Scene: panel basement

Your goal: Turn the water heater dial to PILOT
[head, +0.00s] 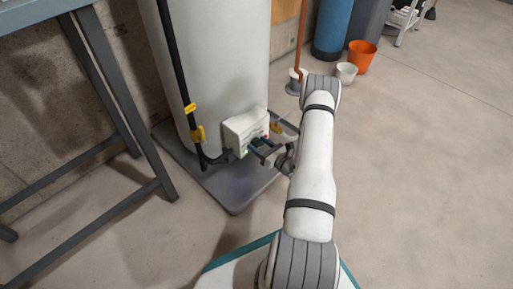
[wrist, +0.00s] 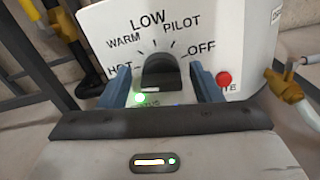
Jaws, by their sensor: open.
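The white water heater control box (head: 243,125) sits low on the tank; in the wrist view its face (wrist: 100,20) carries the labels HOT, WARM, LOW, PILOT and OFF. The black dial (wrist: 161,70) is at the middle of this face. Its raised grip stands roughly upright, towards the marks near LOW and PILOT; I cannot tell its exact setting. My gripper (wrist: 161,80) is open, one blue-grey finger on each side of the dial, with a visible gap on both sides. In the head view my gripper (head: 262,150) is in front of the box and the dial is hidden.
A red button (wrist: 224,79) is right of my right finger, and a green light (wrist: 140,98) is below left of the dial. A black pipe (head: 178,75) and a metal stand (head: 110,90) are left.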

